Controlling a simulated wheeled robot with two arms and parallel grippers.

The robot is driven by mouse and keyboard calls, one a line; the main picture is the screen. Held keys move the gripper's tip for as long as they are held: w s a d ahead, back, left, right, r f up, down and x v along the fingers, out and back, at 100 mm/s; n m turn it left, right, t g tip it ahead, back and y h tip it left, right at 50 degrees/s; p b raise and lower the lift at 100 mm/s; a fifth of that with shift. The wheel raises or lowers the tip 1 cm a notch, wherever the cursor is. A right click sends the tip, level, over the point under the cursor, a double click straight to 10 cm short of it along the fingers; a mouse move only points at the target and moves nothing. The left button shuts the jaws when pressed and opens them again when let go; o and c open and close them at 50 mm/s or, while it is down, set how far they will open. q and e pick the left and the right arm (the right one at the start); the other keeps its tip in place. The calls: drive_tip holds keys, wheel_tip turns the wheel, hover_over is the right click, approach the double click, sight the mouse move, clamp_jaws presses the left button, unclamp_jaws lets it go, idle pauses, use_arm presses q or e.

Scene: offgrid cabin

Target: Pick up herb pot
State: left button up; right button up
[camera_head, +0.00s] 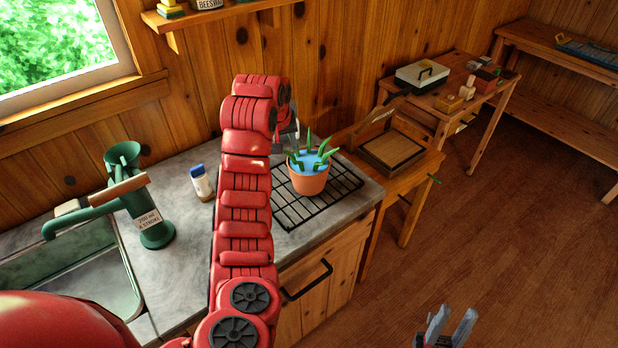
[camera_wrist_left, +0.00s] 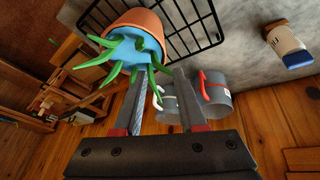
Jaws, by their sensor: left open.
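The herb pot (camera_head: 308,182) is a terracotta pot with a blue top and green pointed leaves. It stands upright on a black wire rack (camera_head: 285,214) on the grey counter. My left gripper (camera_head: 291,134) is behind and slightly left of the pot, partly hidden by my red arm. In the left wrist view, the herb pot (camera_wrist_left: 137,20) appears beyond the tips of my left gripper (camera_wrist_left: 159,74); the fingers are apart, with leaves close to one finger. Whether they touch is unclear. My right gripper (camera_head: 451,322) is over the floor, its fingers apart and empty.
A white bottle with a blue cap (camera_head: 201,183) and a green pump (camera_head: 150,222) stand left of my arm. Two grey mugs (camera_wrist_left: 213,98) show past the fingers in the wrist view. A wooden tray (camera_head: 391,148) stands right of the counter. The floor is clear.

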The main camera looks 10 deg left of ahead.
sight(309, 172)
use_arm(q)
drive_tip(key=p+x, duration=0.5)
drive_tip(key=x, duration=0.4)
drive_tip(key=shift+f, duration=0.3)
drive_tip(key=shift+p+x, duration=0.35)
drive_tip(key=shift+x, duration=0.5)
drive_tip(key=shift+r, duration=0.1)
clamp_jaws()
idle(0.4)
